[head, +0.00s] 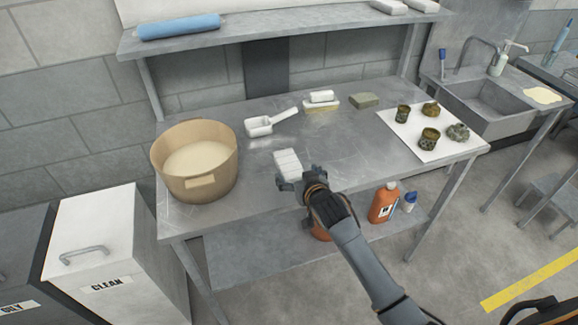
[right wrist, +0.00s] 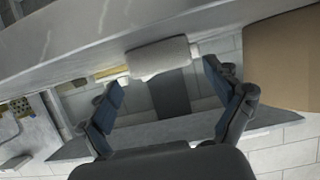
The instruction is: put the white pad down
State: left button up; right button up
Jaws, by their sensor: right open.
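The white pad (head: 287,162) appears to lie on the grey metal table (head: 345,150), near its front edge. My right gripper (head: 294,186) is just in front of the pad, at the table's front edge. In the right wrist view the pad (right wrist: 158,57) shows ahead of the right gripper (right wrist: 163,84), between the lines of its two spread fingers. A gap shows on either side, and the gripper is open and empty. My left gripper is not in view.
A tan tub (head: 177,181) stands at the table's left. A white scoop (head: 262,125), a pale block with a white piece on it (head: 321,105) and a green-grey block (head: 364,101) lie behind. A white mat (head: 405,137) with several dirty parts lies right. Bare table surrounds the pad.

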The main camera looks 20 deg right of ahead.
aim_at(292, 169)
jog(key=x, duration=0.3)
jog(key=shift+w+a+f, duration=0.1)
jog(key=shift+w+a, duration=0.1)
jog(key=shift+a, duration=0.1)
jog(key=shift+w+f+p, duration=0.1)
jog(key=shift+w+p, duration=0.2)
jog(key=shift+w+f, duration=0.1)
jog(key=c, duration=1.2)
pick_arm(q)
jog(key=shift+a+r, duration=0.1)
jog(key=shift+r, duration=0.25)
pick_arm(e)
jog(key=shift+c, duration=0.2)
